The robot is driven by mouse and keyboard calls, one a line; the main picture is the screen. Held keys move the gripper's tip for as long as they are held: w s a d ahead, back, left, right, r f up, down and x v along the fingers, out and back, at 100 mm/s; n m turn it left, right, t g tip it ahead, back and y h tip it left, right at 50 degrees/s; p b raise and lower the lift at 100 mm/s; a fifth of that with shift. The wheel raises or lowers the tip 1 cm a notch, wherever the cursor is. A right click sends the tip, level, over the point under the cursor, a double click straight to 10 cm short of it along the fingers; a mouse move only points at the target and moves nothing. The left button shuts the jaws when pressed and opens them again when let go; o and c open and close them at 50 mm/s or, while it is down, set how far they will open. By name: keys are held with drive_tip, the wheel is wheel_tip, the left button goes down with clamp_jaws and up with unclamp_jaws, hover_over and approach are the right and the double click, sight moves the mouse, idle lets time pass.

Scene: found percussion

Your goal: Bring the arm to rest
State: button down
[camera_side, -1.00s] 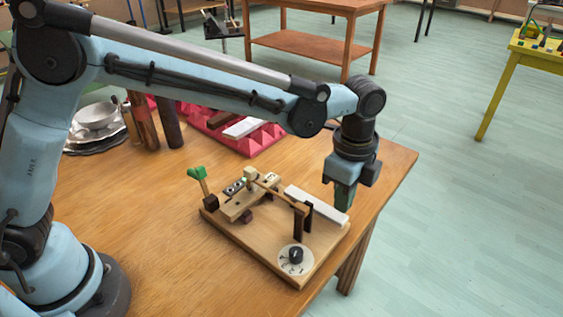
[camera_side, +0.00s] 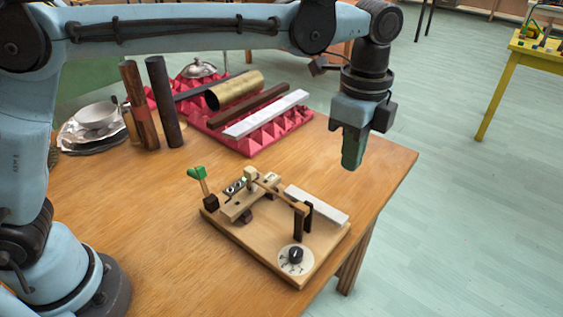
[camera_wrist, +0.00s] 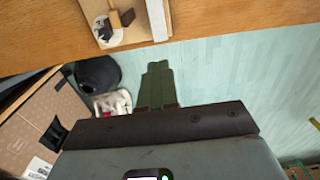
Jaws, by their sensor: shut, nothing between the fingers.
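My gripper (camera_side: 352,150) hangs pointing down in the air above the right part of the wooden table (camera_side: 130,215). Its green fingers are together with nothing between them. It is apart from the wooden board (camera_side: 265,250) below it, which bears a small mechanism with a round white dial (camera_side: 296,259) and a white bar (camera_side: 317,206). In the wrist view my gripper (camera_wrist: 158,68) shows closed over the floor, past the table edge (camera_wrist: 220,20). A part of the board with the dial (camera_wrist: 108,28) shows at the top there.
A red foam mat (camera_side: 290,128) behind bears a brass tube (camera_side: 234,90), a dark bar and a white bar (camera_side: 266,114). Upright wooden cylinders (camera_side: 163,100) and a stack of dishes (camera_side: 97,117) stand at the back left. A yellow table (camera_side: 495,90) stands far right.

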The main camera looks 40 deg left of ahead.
wheel_tip(320, 180, down, 11)
drive_tip(key=shift+f, duration=0.1)
wheel_tip(320, 180, up, 18)
drive_tip(key=s+a+n+h, duration=0.1)
drive_tip(key=a+n, duration=0.1)
drive_tip(key=a, duration=0.7)
drive_tip(key=s+a+r+n+h, duration=0.1)
drive_tip(key=s+a+n, duration=0.1)
drive_tip(key=a, duration=0.8)
drive_tip(key=shift+s+a+r+n+h, duration=0.2)
drive_tip(key=shift+s+a+n+h, duration=0.15)
drive_tip(key=shift+n, duration=0.45)
idle(0.5)
